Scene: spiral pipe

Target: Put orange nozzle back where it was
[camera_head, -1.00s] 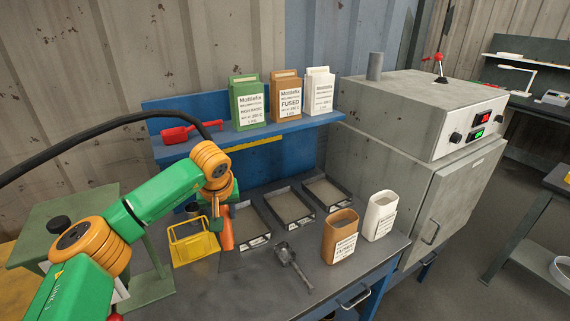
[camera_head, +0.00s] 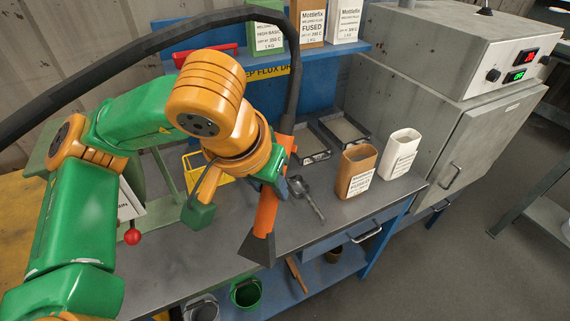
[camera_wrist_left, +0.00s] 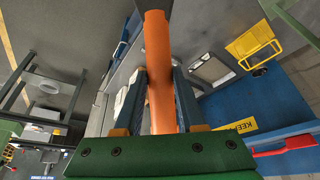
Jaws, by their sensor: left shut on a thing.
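The orange nozzle (camera_head: 266,208) is a slim tube with a dark flared end pointing down, above the front edge of the workbench. A thick black hose (camera_head: 215,20) arches over from the left and runs down to its top. My left gripper (camera_head: 277,170) is shut on the nozzle around its middle. In the left wrist view the orange nozzle (camera_wrist_left: 157,45) stands between the two fingers of my left gripper (camera_wrist_left: 158,98). A yellow wire holder (camera_head: 193,162) is on the bench behind my arm, partly hidden; it also shows in the left wrist view (camera_wrist_left: 258,42). My right gripper is out of view.
Dark trays (camera_head: 345,132) lie behind. A grey oven (camera_head: 460,140) is at right. Buckets (camera_head: 245,292) sit on the lower shelf.

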